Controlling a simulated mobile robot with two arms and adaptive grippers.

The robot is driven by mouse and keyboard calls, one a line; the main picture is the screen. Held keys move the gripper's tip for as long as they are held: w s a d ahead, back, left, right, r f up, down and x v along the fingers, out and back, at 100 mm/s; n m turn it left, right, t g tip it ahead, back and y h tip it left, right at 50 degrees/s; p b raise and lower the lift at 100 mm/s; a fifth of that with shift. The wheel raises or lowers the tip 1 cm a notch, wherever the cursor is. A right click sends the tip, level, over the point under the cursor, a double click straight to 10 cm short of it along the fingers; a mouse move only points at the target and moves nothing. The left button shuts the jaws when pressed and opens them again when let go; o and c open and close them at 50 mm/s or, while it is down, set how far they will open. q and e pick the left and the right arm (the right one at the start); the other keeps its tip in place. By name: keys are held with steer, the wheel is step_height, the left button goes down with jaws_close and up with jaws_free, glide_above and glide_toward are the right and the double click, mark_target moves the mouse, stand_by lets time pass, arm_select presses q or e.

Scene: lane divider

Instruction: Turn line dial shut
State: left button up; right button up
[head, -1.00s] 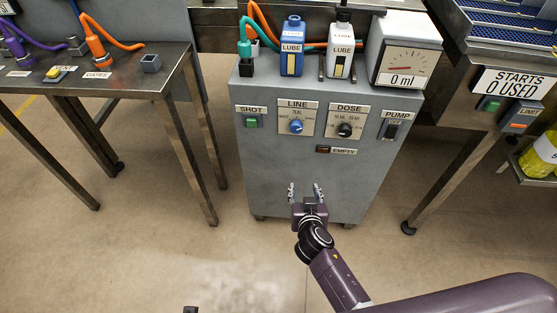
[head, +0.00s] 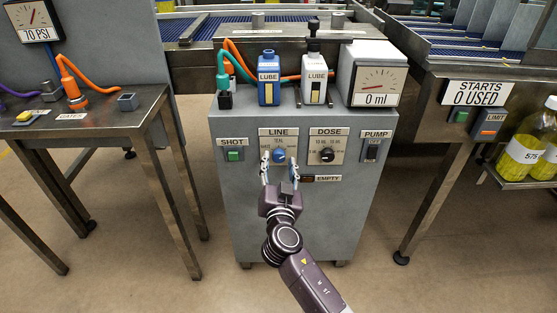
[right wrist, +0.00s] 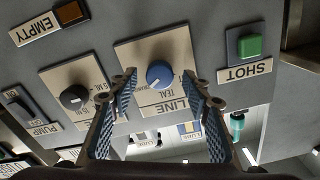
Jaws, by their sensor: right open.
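The blue LINE dial (head: 279,155) sits on its labelled plate on the front of the grey cabinet (head: 290,225). In the right wrist view the dial (right wrist: 159,74) shows upside down, between and beyond the two fingertips. My right gripper (head: 279,170) is open and empty, just below and in front of the dial. Its fingers (right wrist: 165,90) spread to either side of the dial, with no clear contact. The fingertips cover part of the LINE plate's lower edge in the head view. My left gripper is not in view.
The black DOSE dial (head: 327,155) is close to the right of the LINE dial. The green SHOT button (head: 233,155), the PUMP switch (head: 372,152) and the EMPTY lamp (head: 308,179) share the panel. A gauge (head: 377,80) reading 0 ml and lube bottles (head: 268,88) stand on top.

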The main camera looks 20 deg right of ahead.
steer(key=shift+x, duration=0.85)
steer(key=shift+c, duration=0.4)
steer(key=c, duration=1.1)
steer(key=shift+o, duration=0.2)
